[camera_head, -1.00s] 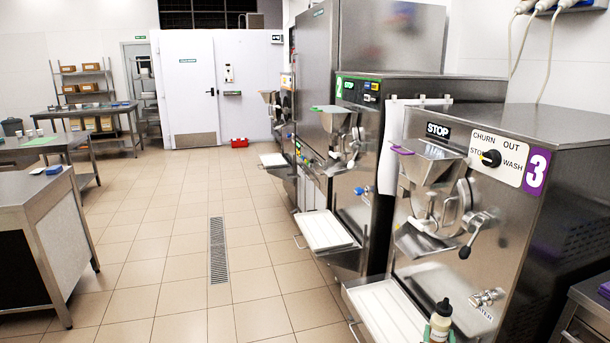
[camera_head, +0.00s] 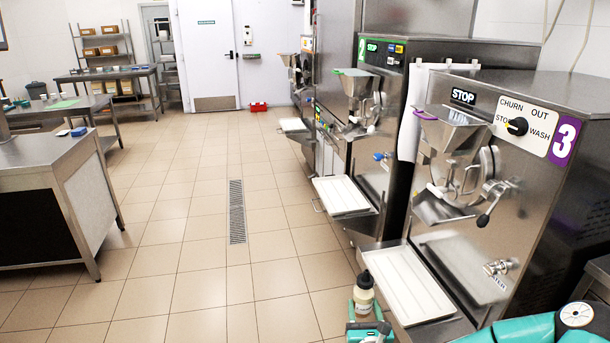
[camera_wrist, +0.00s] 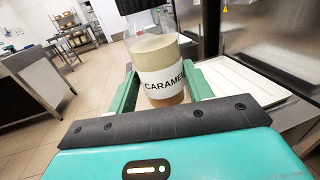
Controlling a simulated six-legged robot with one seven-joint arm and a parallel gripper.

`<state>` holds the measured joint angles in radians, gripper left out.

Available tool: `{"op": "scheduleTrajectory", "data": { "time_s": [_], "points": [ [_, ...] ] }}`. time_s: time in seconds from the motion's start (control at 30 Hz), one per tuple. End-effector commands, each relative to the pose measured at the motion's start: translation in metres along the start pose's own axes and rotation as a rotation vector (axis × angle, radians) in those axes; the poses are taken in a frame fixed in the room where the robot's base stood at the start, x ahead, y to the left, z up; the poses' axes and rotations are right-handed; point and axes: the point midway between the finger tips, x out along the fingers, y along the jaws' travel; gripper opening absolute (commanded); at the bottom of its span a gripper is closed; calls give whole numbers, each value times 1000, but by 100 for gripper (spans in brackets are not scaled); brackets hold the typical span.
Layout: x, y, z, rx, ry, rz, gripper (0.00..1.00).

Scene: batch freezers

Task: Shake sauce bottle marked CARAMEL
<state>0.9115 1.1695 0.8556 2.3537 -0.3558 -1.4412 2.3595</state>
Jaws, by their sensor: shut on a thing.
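The sauce bottle (camera_wrist: 160,70) is clear, with a white label reading CARAMEL and pale tan sauce above a darker brown layer at the bottom. In the wrist view it stands between the two green fingers of my gripper (camera_wrist: 160,88), which is shut on it. In the head view the bottle (camera_head: 364,296) shows at the bottom, with a dark cap and pale body, held by my green gripper (camera_head: 369,328). It is roughly upright, in the air over the floor, left of machine 3's white tray (camera_head: 408,284).
Batch freezer 3 (camera_head: 500,190) stands close at the right, with a hopper, a lever and a water tap. Freezer 2's tray (camera_head: 342,195) juts out further back. A steel counter (camera_head: 55,190) is at the left. The tiled aisle with a floor drain (camera_head: 237,210) is clear.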

Motion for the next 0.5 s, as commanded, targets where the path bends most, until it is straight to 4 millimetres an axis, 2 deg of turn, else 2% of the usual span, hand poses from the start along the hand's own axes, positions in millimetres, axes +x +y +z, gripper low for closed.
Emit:
{"op": "scheduleTrajectory", "data": {
  "time_s": [0.07,0.1,0.13,0.17,0.2,0.23,0.3,0.37,0.4,0.43,0.5],
  "points": [
    [-2,3,-33,3,18,2,27],
    [-2,4,-61,2,20,4,27],
    [-2,4,-75,2,18,4,27],
    [-2,3,-81,1,13,3,27],
    [-1,1,-77,2,8,0,27],
    [0,-1,-63,1,2,-2,27],
    [-2,-2,-16,-1,-3,-2,27],
    [-1,-2,-1,0,4,-2,27],
    [-1,0,-9,2,11,-1,27],
    [-1,2,-26,4,17,1,27],
    [-2,4,-72,2,20,4,27]
  ]
}}
